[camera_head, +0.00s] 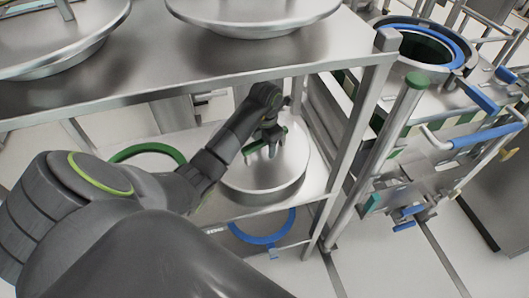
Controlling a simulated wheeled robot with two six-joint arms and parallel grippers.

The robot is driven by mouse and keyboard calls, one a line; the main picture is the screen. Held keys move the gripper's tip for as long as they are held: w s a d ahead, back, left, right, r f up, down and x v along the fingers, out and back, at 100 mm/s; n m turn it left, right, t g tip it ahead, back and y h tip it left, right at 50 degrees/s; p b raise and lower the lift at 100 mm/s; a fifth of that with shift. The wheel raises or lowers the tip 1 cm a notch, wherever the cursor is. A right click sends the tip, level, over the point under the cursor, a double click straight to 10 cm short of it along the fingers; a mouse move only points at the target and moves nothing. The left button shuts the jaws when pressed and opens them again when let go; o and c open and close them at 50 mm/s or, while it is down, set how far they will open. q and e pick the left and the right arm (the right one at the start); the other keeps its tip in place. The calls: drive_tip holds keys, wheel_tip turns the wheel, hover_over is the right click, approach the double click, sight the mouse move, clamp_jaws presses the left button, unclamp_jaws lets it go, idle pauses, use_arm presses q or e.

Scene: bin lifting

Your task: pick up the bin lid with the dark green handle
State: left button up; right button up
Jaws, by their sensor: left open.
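A round, shiny metal lid (255,184) with a dark green handle (249,147) lies on the middle shelf of the metal rack, right of the picture's middle. My left arm reaches in from the left under the top shelf. My left gripper (263,151) is open, right over the lid at its handle. The gripper hides part of the handle, and I cannot tell whether the fingers touch it. My right gripper is out of view.
The top shelf (250,65) with two large metal lids overhangs the arm. A rack post (360,135) stands right of the lid. A green ring (150,150) lies left, and a blue ring (262,240) lies lower. A blue-rimmed bin (460,50) stands at upper right.

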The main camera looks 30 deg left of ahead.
use_arm(q)
clamp_jaws()
idle(1.3)
drive_tip(key=shift+w+r, duration=0.15)
